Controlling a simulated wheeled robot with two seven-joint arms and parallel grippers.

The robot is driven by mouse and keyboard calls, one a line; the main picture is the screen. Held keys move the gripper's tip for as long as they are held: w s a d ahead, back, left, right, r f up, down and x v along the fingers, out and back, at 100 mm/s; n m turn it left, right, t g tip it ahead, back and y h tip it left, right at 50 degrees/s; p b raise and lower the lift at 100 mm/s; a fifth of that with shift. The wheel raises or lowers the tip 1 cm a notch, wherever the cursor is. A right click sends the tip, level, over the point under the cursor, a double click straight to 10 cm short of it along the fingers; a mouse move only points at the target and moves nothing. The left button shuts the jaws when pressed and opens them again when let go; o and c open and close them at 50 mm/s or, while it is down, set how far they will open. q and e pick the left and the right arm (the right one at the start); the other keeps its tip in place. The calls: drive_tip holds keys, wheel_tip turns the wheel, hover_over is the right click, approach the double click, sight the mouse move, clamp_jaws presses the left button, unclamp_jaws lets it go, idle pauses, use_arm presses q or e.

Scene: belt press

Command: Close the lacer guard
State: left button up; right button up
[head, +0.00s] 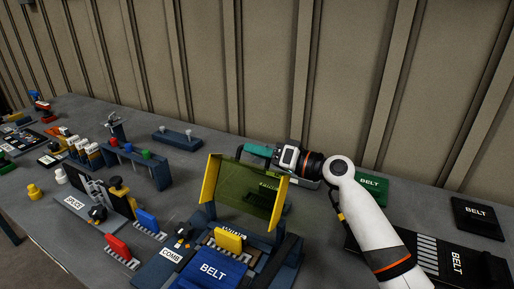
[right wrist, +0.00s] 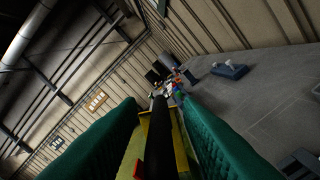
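The lacer guard (head: 240,188) is a see-through green panel in a yellow frame. In the head view it stands raised and tilted up behind the lacer (head: 228,242), which has a yellow block and a blue BELT piece (head: 213,272). My right gripper (head: 254,151), with teal fingers, is at the guard's top edge. In the right wrist view its fingers (right wrist: 160,112) are apart, on either side of a black bar (right wrist: 164,135) and the yellow frame (right wrist: 180,150). Gaps show beside the bar. My left gripper is out of view.
A SPLICE station (head: 76,203) with red and blue blocks stands left of the lacer. A green BELT piece (head: 371,188) and a dark BELT piece (head: 478,215) lie to the right. A corrugated wall (head: 250,70) runs behind the bench.

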drive_tip(key=shift+w+a, duration=0.1)
drive_tip(key=shift+a, duration=0.15)
clamp_jaws()
drive_tip(key=shift+s+a+r+n+b, duration=0.15)
drive_tip(key=shift+s+a+n+b, duration=0.15)
drive_tip(key=shift+s+n+b, duration=0.55)
drive_tip(key=s+a+n+b, duration=0.3)
drive_tip(key=s+n+b, duration=0.1)
drive_tip(key=s, duration=0.3)
drive_tip(key=shift+r+n, duration=0.35)
drive_tip(key=shift+n, duration=0.4)
drive_tip(key=shift+s, duration=0.1)
